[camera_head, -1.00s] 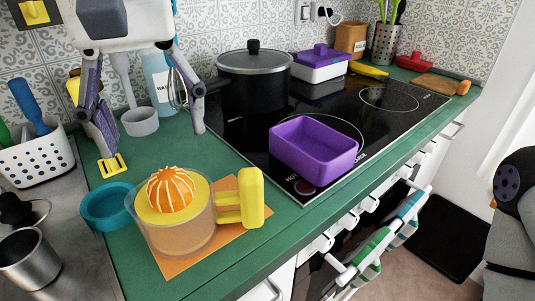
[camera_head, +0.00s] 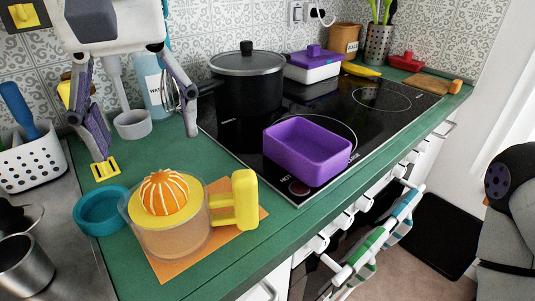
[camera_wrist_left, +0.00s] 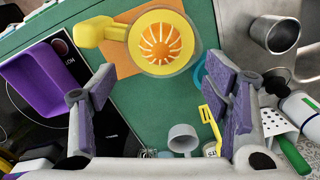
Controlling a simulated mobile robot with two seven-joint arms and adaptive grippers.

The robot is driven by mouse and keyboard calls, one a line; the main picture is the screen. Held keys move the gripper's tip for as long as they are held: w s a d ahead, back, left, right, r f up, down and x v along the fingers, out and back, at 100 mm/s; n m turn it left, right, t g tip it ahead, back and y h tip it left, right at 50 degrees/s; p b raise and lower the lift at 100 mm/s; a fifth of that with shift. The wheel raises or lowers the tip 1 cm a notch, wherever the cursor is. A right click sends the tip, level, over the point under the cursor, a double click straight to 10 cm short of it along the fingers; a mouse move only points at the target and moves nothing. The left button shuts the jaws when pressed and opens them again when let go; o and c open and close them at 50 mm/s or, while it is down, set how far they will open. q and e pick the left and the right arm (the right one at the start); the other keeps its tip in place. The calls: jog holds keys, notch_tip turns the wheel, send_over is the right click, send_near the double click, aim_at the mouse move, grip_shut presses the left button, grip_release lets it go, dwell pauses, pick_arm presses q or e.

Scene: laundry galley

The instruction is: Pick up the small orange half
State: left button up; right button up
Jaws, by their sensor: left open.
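An orange ridged dome with pale stripes (camera_head: 164,192) sits on the yellow top of a clear juicer (camera_head: 172,235). It also shows in the left wrist view (camera_wrist_left: 160,42), seen from above with pale radial lines. I cannot tell whether it is an orange half or the juicer's own cone; no other orange half shows. My left gripper (camera_head: 148,143) is open and empty, its fingers spread above the counter behind the juicer. In the left wrist view my left gripper (camera_wrist_left: 160,80) points toward the juicer, with the dome between and beyond the fingertips. My right gripper is out of view.
The juicer stands on an orange board (camera_head: 245,222), its yellow handle (camera_head: 243,200) to the right. A teal ring-shaped dish (camera_head: 83,222) is beside it. A purple bin (camera_head: 305,155) and black pot (camera_head: 262,85) stand on the hob. A grey cup (camera_head: 133,125) stands behind.

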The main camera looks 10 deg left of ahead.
aim_at(161, 177)
pick_arm(q)
jog(key=m, duration=0.3)
jog(key=r+m, duration=0.1)
jog(key=m, duration=0.2)
jog(key=shift+w+d, duration=0.1)
jog(key=shift+d, duration=0.05)
jog(key=m, duration=0.3)
jog(key=shift+d+r+m, duration=0.1)
jog(key=shift+r+m, duration=0.1)
jog(key=shift+m, duration=0.2)
jog(key=m, duration=0.3)
jog(key=shift+d+r+m, duration=0.1)
jog(key=shift+r+m, duration=0.2)
jog(key=m, duration=0.4)
jog(key=shift+w+r, duration=0.1)
jog(key=shift+r, duration=0.2)
jog(key=f+m, duration=0.9)
jog(key=f, duration=0.1)
jog(key=shift+s+a+f, duration=0.1)
jog(key=shift+s+a, duration=0.2)
jog(key=shift+s, duration=0.05)
jog(key=shift+f, duration=0.3)
jog(key=c, duration=1.4)
